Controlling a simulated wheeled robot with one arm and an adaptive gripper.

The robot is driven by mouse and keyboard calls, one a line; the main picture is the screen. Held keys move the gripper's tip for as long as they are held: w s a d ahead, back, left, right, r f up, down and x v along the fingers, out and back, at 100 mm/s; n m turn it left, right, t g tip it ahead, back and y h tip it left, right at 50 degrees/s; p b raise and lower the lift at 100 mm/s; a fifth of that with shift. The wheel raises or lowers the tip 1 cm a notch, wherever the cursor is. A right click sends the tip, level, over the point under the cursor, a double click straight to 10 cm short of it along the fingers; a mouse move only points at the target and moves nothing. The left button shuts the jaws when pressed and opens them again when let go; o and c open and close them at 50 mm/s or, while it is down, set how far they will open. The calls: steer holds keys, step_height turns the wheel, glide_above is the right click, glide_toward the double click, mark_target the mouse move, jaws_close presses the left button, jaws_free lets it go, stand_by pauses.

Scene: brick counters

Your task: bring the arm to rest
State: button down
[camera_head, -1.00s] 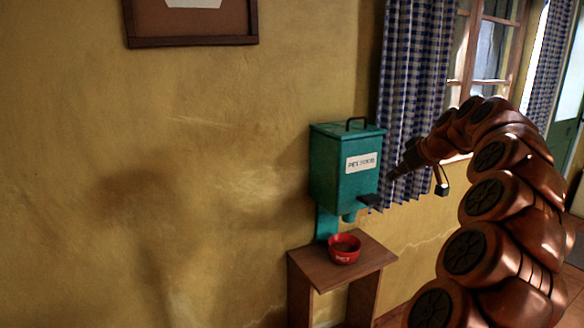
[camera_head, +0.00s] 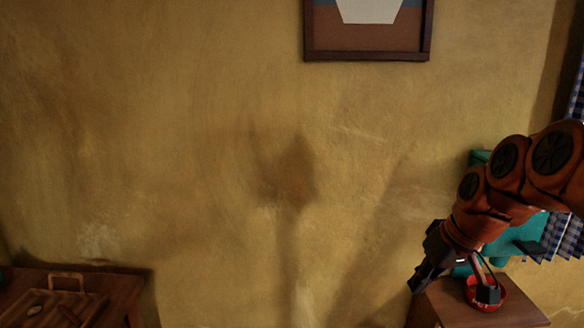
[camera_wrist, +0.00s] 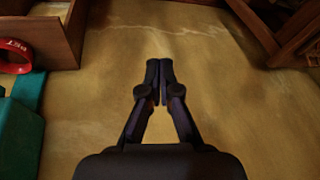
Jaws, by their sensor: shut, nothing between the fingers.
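My gripper (camera_wrist: 159,72) is shut and empty, its two fingertips together in the wrist view. In the head view my gripper (camera_head: 418,285) hangs at the end of my orange-brown arm at the right, pointing down and to the left. It is in front of the wall, beside the left edge of the small wooden table. My arm is bent and covers part of the green pet food box.
The green box (camera_head: 482,157) is on the wall above the small table (camera_head: 455,308), which bears a red bowl (camera_head: 486,304). The bowl also shows in the wrist view (camera_wrist: 14,55). A wooden table (camera_head: 128,290) with a tray stands at the lower left. A framed picture (camera_head: 368,50) hangs above.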

steer(key=s+a+f+g+h, duration=0.1)
steer(key=s+a+f, duration=0.1)
steer(key=s, duration=0.6)
steer(key=s+a+f+m+g+h+p, duration=0.1)
steer(key=s+f, duration=0.3)
steer(key=s, duration=0.4)
steer(key=s+a+f+m+g+p, duration=0.1)
steer(key=s+a+f+g, duration=0.2)
steer(key=s, duration=0.5)
steer(key=shift+s+f+h, duration=0.2)
steer(key=shift+f+h, duration=0.2)
steer(key=shift+f, duration=0.15)
